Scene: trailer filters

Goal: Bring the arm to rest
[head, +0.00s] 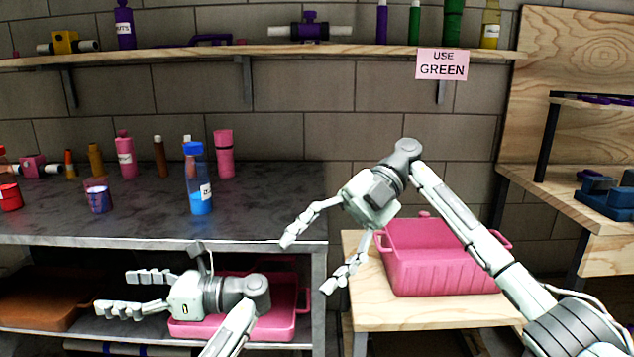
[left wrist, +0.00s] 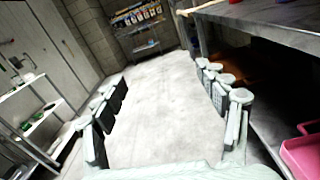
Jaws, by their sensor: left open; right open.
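My left gripper (head: 135,292) is open and empty in the head view, in front of the dark workbench and at the height of its lower shelf. In the left wrist view its two fingers (left wrist: 165,105) are spread apart with only grey floor between them. My right gripper (head: 308,258) is open and empty. It hangs angled down to the left, between the dark workbench (head: 268,190) and the wooden table (head: 430,313) with the pink bin (head: 445,270). Its arm passes in front of that bin.
A blue-capped bottle (head: 198,180) and several other bottles stand on the workbench. A pink tray (head: 287,325) and an orange tray (head: 40,300) lie on its lower shelf. A sign (head: 442,64) reading "USE GREEN" hangs from the wall shelf. The left wrist view shows open floor (left wrist: 160,110).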

